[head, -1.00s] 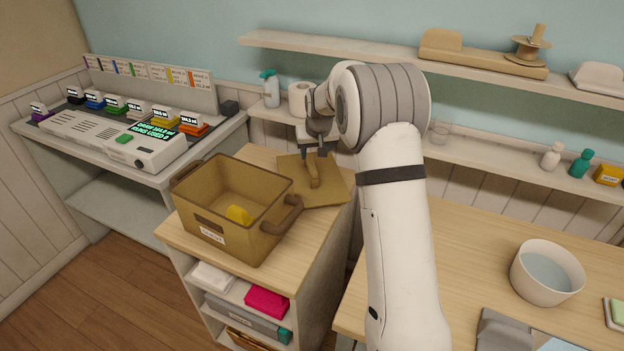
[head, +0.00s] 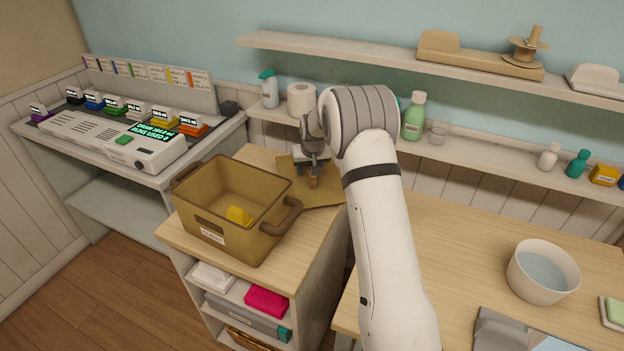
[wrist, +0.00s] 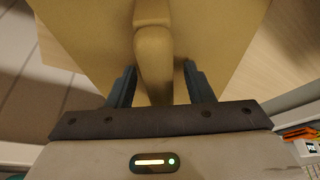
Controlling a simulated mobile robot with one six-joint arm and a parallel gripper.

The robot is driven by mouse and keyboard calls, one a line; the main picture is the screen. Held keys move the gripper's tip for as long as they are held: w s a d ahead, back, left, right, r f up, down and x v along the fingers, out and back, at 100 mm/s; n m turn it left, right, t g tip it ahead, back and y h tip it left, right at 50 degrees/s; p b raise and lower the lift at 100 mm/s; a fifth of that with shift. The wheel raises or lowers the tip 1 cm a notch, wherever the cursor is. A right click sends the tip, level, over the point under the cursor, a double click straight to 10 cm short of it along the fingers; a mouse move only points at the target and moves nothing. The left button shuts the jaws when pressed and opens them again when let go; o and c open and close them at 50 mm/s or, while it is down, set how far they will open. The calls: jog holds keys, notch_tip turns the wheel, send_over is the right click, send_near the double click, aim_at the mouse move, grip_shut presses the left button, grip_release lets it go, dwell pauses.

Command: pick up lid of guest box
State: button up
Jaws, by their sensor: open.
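The lid (head: 328,193) is a flat tan-brown panel with a raised handle (head: 313,182). It lies on the wooden cabinet top, just right of the guest box (head: 222,207), an open brown bin with a pale label on its front and a yellow object (head: 239,215) inside. My gripper (head: 313,172) is over the lid at its handle. In the wrist view the open fingers of my gripper (wrist: 156,86) stand on either side of the handle (wrist: 154,55), with a gap on each side. The lid (wrist: 215,35) fills the upper middle of that view.
The box's right-hand handle (head: 284,216) stands close to the lid. A wall shelf (head: 470,160) behind holds a spray bottle (head: 269,88), a paper roll (head: 301,99) and a green bottle (head: 414,116). A bowl (head: 543,272) stands on the right-hand counter.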

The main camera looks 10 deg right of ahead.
jog(key=shift+f+b, duration=0.25)
jog(key=shift+b, duration=0.1)
dwell(0.5)
grip_shut()
dwell(0.3)
